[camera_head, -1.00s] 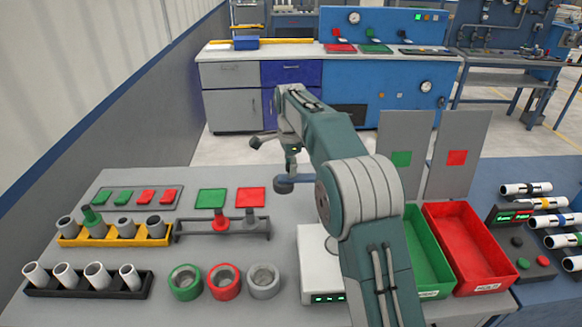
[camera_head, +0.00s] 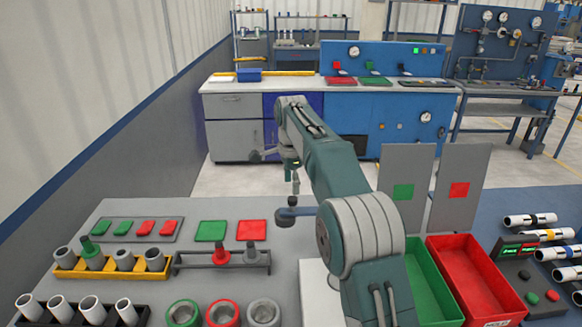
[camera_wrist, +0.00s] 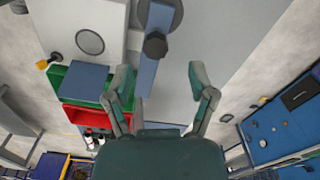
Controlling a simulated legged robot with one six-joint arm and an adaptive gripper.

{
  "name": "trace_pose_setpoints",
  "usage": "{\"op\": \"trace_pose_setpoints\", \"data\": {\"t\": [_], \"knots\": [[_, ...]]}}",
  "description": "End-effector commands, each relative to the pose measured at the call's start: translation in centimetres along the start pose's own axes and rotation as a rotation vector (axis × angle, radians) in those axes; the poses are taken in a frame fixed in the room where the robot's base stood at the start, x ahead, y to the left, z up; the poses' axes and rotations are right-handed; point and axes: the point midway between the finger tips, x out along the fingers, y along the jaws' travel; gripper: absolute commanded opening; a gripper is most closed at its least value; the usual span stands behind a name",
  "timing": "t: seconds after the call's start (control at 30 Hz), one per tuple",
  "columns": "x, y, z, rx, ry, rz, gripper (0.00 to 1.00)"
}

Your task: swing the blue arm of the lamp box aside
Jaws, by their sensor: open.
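The white lamp box (camera_head: 313,280) stands on the grey table, mostly hidden behind my arm in the head view. In the wrist view its top (camera_wrist: 75,18) shows a round grey disc. Its blue arm (camera_head: 300,211) sticks out near the box's far side. In the wrist view the blue arm (camera_wrist: 148,75) runs downward from a round grey pivot and carries a dark knob (camera_wrist: 155,45). My gripper (camera_wrist: 162,82) is open and empty. The blue arm shows between its fingers, nearer the left one; I cannot tell the height gap. In the head view my gripper (camera_head: 268,154) is small.
Green (camera_head: 428,290) and red bins (camera_head: 475,280) stand to the right, with upright signs behind. A yellow rack (camera_head: 110,264) and a grey stand (camera_head: 222,259) are to the left. Ring-shaped holders (camera_head: 223,313) lie in front.

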Motion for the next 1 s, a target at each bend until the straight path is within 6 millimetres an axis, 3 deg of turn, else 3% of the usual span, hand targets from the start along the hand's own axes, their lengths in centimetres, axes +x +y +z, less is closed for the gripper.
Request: {"op": "trace_pose_setpoints", "data": {"t": [0.2, 0.47, 1.0], "knots": [[-3.3, -0.2, 0.1, 0.0, 0.001, -0.002, 0.72], [-5.6, -0.2, 0.1, 0.0, 0.001, 0.0, 0.72], [-6.5, -0.1, 0.1, -0.002, 0.001, 0.0, 0.72]]}}
